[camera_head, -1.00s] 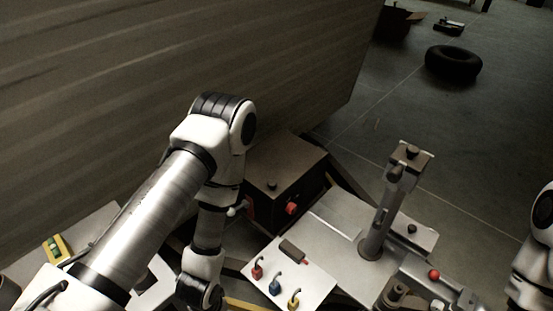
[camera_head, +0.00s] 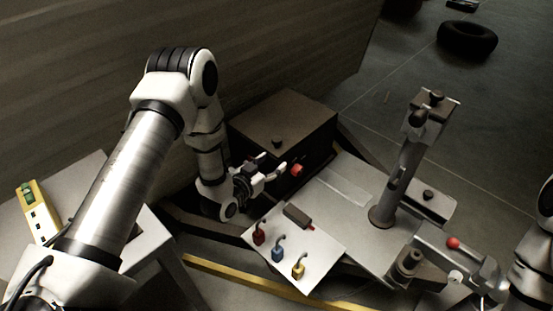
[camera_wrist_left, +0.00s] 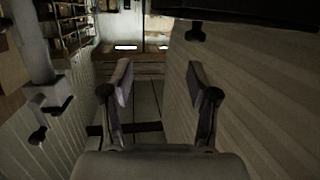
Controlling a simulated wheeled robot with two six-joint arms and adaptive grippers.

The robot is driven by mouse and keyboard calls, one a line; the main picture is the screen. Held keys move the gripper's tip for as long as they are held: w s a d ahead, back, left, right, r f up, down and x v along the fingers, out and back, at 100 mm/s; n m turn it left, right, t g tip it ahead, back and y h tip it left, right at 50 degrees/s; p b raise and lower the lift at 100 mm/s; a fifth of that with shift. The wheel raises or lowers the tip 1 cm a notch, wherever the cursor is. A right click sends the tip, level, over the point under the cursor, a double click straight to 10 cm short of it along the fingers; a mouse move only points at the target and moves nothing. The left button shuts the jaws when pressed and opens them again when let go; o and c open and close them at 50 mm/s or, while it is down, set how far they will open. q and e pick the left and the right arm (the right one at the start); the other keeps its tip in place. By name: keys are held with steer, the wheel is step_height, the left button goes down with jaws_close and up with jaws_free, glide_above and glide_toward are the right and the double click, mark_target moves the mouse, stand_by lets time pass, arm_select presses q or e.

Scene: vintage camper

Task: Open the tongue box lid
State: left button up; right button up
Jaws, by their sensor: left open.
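The tongue box (camera_head: 300,135) is a dark box with a brown lid (camera_head: 265,112), which lies shut and has a black knob (camera_head: 278,142) near its front edge. A red knob (camera_head: 297,170) sits on its front face. My left gripper (camera_head: 273,168) is low in front of the box, close to the red knob; I cannot tell if they touch. In the left wrist view its two fingers (camera_wrist_left: 162,85) are apart with nothing between them. My right gripper is out of view.
A grey jack post (camera_head: 400,170) stands to the right. The camper wall (camera_head: 90,70) rises behind the box. A yellow level (camera_head: 40,212) lies on a white table at left.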

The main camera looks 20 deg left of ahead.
mark_target(274, 142)
arm_select(q)
steer(key=w+a+t+b, duration=0.1)
steer(key=b, duration=0.1)
steer(key=w+a+f+b, duration=0.1)
steer(key=w+a+b, duration=0.1)
steer(key=w+a+f+t+y+b, duration=0.1)
steer(key=b, duration=0.1)
steer(key=shift+w+a+f+n+t+b, duration=0.25)
steer(key=shift+w+n+t+b, duration=0.05)
steer(key=shift+w+b, duration=0.1)
steer(key=w, duration=0.5)
steer(key=w+d, duration=0.1)
steer(key=w, duration=0.1)
steer(key=shift+w+r+b, duration=0.2)
steer(key=shift+b, duration=0.2)
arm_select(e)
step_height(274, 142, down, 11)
arm_select(q)
steer(key=shift+c, duration=0.4)
jaws_close()
